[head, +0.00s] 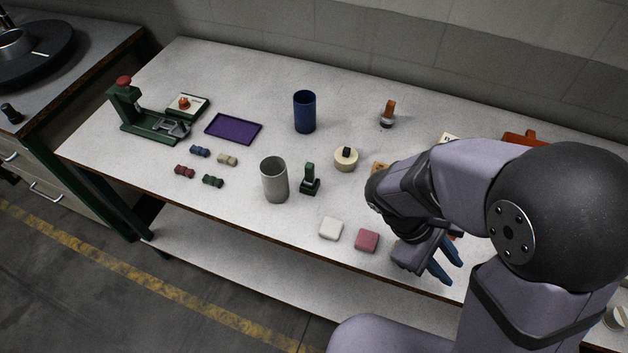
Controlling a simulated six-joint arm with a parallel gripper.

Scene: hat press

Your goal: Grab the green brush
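A small dark green object with an upright handle (310,180), which looks like the green brush, stands on the table just right of a grey cup. My gripper (446,264) is near the table's front edge, well to the right of the green brush and apart from it. Its fingers are partly hidden by my own wrist. Blue parts show beside the fingers, and I cannot tell whether they are fingertips or an object behind. I cannot tell how far the fingers are apart.
The grey cup (274,180) stands close left of the brush, and a round cream piece with a dark knob (346,158) behind it. White (331,229) and pink (367,240) blocks lie between brush and gripper. A blue cup (304,112) stands farther back.

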